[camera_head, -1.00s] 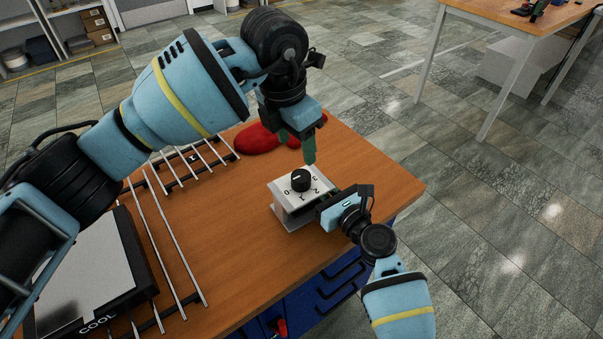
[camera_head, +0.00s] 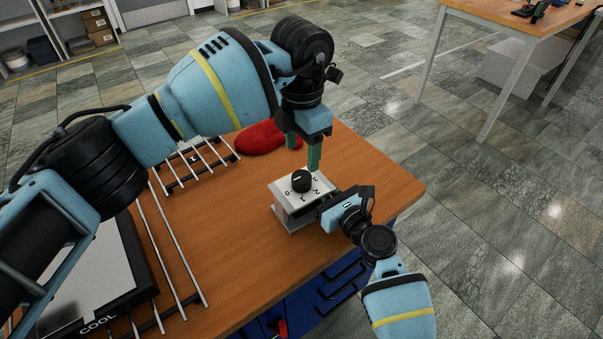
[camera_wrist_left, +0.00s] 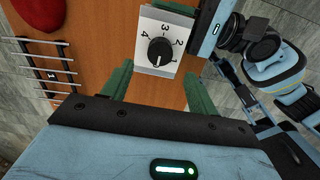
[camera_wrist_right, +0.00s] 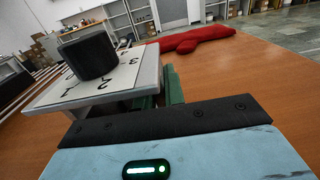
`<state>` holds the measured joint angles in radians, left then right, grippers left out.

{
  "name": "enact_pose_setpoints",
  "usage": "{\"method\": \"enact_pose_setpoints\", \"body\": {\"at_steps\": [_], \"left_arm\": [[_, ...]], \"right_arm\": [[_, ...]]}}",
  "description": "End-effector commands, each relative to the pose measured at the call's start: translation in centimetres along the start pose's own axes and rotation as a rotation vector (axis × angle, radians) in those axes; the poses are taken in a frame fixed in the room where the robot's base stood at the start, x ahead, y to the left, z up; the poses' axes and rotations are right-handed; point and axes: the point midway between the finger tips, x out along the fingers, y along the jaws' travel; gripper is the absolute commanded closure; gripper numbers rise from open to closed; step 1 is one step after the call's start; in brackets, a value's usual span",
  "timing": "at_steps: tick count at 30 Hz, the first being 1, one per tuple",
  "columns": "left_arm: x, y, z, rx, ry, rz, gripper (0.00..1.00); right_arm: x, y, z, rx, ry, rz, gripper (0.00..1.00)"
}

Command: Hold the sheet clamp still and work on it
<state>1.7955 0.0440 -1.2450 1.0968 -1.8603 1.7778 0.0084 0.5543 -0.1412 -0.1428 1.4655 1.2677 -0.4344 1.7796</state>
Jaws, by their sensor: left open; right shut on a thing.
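The sheet clamp (camera_head: 292,205) is a white box-like unit with a black knob (camera_head: 301,181) and a numbered scale on its top. It stands upright on the wooden table. My right gripper (camera_head: 328,207) is shut on the clamp's right side; its fingertips are partly hidden in the right wrist view (camera_wrist_right: 160,98). My left gripper (camera_head: 303,153) is open, fingers pointing down, above and just behind the knob, holding nothing. In the left wrist view the knob (camera_wrist_left: 160,51) lies ahead of and between the spread green fingers, and no contact shows.
A red cloth-like object (camera_head: 262,138) lies behind the clamp. Wire racks (camera_head: 200,165) and a black-framed device marked COOL (camera_head: 143,290) occupy the table's left side. The table's right corner (camera_head: 385,180) is clear. Blue drawers (camera_head: 325,290) are under the front edge.

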Motion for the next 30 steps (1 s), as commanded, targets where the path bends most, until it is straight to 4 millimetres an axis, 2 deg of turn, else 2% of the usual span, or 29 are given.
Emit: {"method": "enact_pose_setpoints", "body": {"at_steps": [1, 6, 12, 18, 26, 30], "left_arm": [[1.2, -0.1, -0.1, 0.000, 0.003, -0.004, 0.41], [4.1, 0.0, 0.0, 0.000, 0.000, -0.002, 0.41], [6.7, 0.0, 0.0, -0.001, 0.000, -0.001, 0.41], [7.6, 0.0, 0.0, -0.001, -0.001, 0.000, 0.41], [7.7, 0.0, 0.0, -0.001, -0.001, 0.000, 0.41], [7.7, 0.0, 0.0, -0.001, -0.001, 0.000, 0.59]], "right_arm": [[0.0, 0.0, -0.1, 0.000, 0.001, 0.000, 1.00], [0.0, 0.0, -0.1, 0.000, 0.001, 0.000, 1.00], [0.0, 0.0, -0.1, 0.000, 0.001, 0.000, 1.00], [0.0, 0.0, -0.1, 0.000, 0.002, 0.000, 1.00], [0.0, 0.0, -0.1, 0.000, 0.002, 0.000, 1.00], [0.0, 0.0, -0.1, 0.000, 0.002, 0.000, 1.00]]}}
